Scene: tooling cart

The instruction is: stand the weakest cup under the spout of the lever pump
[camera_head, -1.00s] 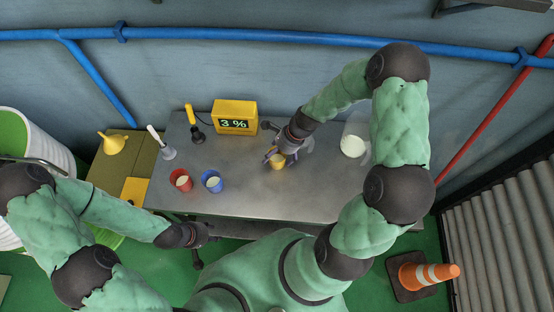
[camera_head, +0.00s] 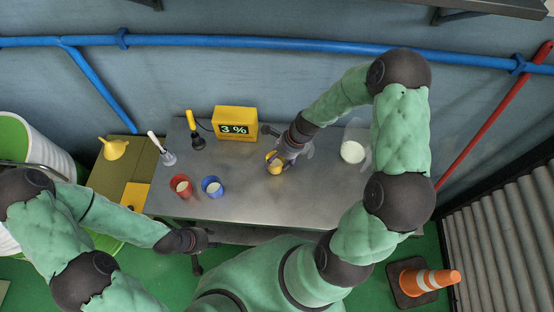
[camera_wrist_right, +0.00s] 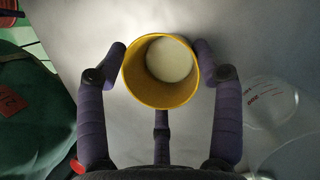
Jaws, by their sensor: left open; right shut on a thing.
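A yellow cup (camera_head: 274,167) with pale liquid in it is in my right gripper (camera_head: 280,158), near the middle of the metal table. In the right wrist view the yellow cup (camera_wrist_right: 133,85) is upright between the purple fingers (camera_wrist_right: 161,75). I cannot tell whether its base touches the table. A red cup (camera_head: 180,189) and a blue cup (camera_head: 212,188), both with pale contents, stand at the table's left front. My left gripper (camera_head: 203,242) is open and empty at the front edge. I cannot surely tell which object is the lever pump; a white-handled device (camera_head: 160,147) stands at the table's left end.
A yellow display (camera_head: 236,111) reads 3 %. A yellow-handled black tool (camera_head: 194,130) stands beside it. A clear jug (camera_head: 352,152) with pale contents is right of my right gripper. A yellow funnel-like object (camera_head: 115,147) sits on the olive cabinet. The table's front middle is clear.

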